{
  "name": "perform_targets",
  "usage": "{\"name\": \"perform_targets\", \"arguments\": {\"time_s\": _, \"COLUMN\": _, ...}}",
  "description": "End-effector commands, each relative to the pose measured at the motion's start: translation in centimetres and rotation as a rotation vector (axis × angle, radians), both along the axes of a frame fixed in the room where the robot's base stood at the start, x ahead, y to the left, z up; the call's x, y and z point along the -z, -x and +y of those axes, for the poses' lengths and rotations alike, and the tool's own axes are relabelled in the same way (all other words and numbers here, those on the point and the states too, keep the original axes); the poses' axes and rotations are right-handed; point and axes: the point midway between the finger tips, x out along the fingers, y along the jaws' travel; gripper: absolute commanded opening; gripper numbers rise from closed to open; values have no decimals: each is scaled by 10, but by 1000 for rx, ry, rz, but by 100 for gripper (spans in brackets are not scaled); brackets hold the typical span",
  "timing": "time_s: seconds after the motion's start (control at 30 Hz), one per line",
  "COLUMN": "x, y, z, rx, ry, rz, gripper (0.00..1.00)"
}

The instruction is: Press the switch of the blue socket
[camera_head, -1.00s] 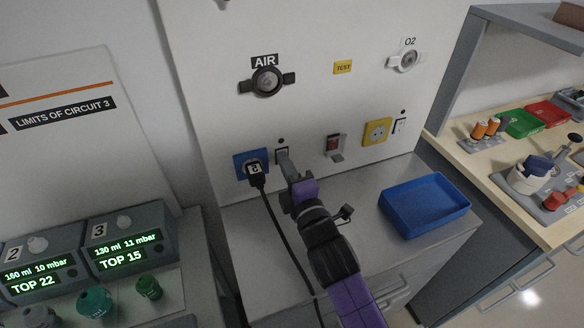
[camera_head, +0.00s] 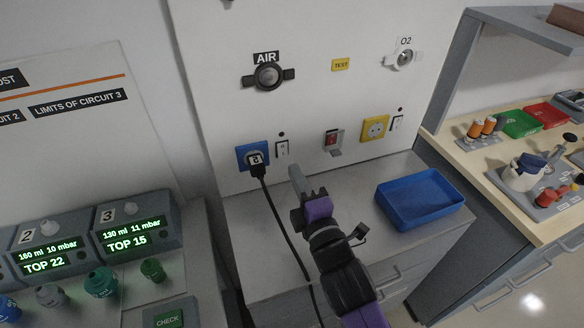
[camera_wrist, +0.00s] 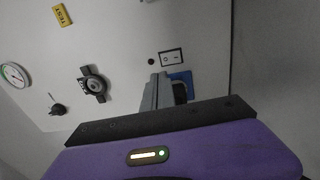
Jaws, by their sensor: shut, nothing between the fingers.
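The blue socket (camera_head: 243,149) is on the white wall panel, with a black plug (camera_head: 256,165) in it and a cable hanging down. Its white rocker switch (camera_head: 282,150) is just right of it, under a small dark dot. In the wrist view the switch (camera_wrist: 171,57) shows in a dark frame, and the blue socket (camera_wrist: 182,76) is partly hidden behind my fingers. My gripper (camera_head: 295,172) is shut and empty, below and slightly right of the switch, apart from the panel in the head view. How far the switch is pushed is too small to tell.
A yellow socket (camera_head: 374,129) with its own switch (camera_head: 397,123) and a red switch with a guard (camera_head: 333,140) are farther right. A blue tray (camera_head: 420,203) stands on the cabinet top. The black cable (camera_head: 285,235) hangs left of my arm.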

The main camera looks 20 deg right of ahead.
Motion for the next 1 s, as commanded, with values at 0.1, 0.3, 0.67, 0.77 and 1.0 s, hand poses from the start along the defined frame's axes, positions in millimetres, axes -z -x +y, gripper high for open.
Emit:
{"name": "perform_targets", "arguments": {"time_s": 0.1, "x": 0, "y": 20, "z": 0, "rx": -1, "ry": 0, "rz": 2, "gripper": 0}}
{"name": "perform_targets", "arguments": {"time_s": 0.3, "x": -5, "y": 47, "z": 0, "rx": 0, "ry": 0, "rz": 0, "gripper": 0}}
{"name": "perform_targets", "arguments": {"time_s": 0.67, "x": -7, "y": 57, "z": 0, "rx": 0, "ry": 0, "rz": -1, "gripper": 0}}
{"name": "perform_targets", "arguments": {"time_s": 0.77, "x": -7, "y": 57, "z": 0, "rx": 0, "ry": 0, "rz": -1, "gripper": 0}}
{"name": "perform_targets", "arguments": {"time_s": 1.0, "x": -7, "y": 57, "z": 0, "rx": 0, "ry": -1, "rz": -1, "gripper": 0}}
